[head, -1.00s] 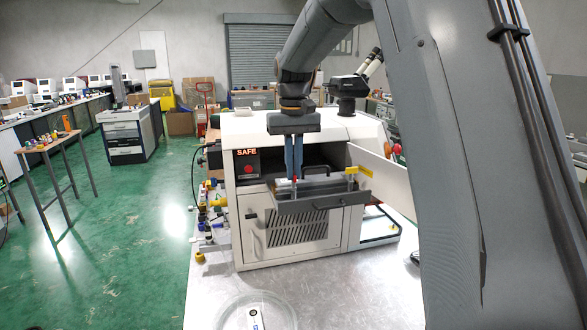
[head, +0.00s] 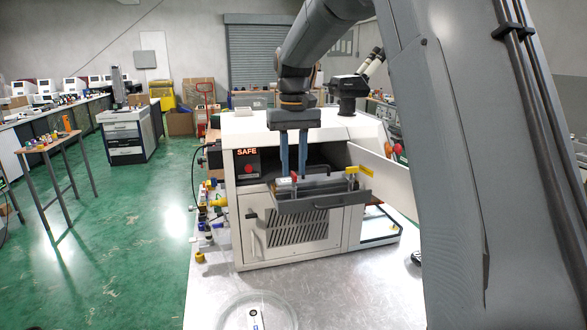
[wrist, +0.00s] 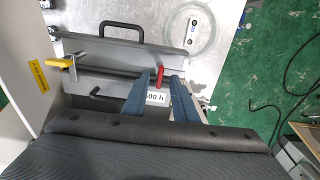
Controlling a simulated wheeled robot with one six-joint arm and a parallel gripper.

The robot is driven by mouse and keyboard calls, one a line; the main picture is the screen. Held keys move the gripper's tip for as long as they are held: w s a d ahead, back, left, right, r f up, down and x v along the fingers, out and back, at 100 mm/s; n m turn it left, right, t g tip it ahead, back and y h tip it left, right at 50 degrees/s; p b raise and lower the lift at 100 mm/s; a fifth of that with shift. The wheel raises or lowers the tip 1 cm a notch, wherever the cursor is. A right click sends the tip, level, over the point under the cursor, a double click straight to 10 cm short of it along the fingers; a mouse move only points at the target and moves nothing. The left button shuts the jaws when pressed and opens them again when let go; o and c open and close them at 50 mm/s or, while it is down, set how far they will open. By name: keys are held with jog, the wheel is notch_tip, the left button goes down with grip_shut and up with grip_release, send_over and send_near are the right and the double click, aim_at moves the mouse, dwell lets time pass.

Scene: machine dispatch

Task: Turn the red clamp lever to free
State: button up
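The red clamp lever (wrist: 160,76) stands at the right end of the grey tray (wrist: 126,51) in the wrist view. In the head view the lever (head: 294,176) is a small red spot by the tray's left end, partly hidden by my gripper. My gripper (wrist: 158,83) points down at that end, its two blue fingers apart and empty. The lever shows in the gap between the fingertips; I cannot tell whether either finger touches it. My gripper (head: 292,171) also shows in the head view, in front of the machine's opening.
A yellow clamp lever (head: 361,170) sits at the tray's other end. The white machine (head: 245,215) has its door (head: 380,175) swung open on the right. A round clear dish (head: 285,315) lies on the metal table in front.

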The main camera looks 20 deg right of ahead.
aim_at(294, 173)
notch_tip(294, 173, up, 7)
jog(key=shift+f+b, duration=0.1)
jog(key=shift+b, duration=1.15)
jog(key=s+f+t, duration=0.3)
jog(key=s+f, duration=2.2)
jog(key=f, duration=0.2)
notch_tip(294, 173, down, 9)
jog(key=g+b, duration=0.1)
jog(key=b, duration=0.7)
jog(key=shift+w+f+g, duration=0.2)
jog(key=shift+w+g, duration=0.1)
jog(key=shift+w, duration=0.1)
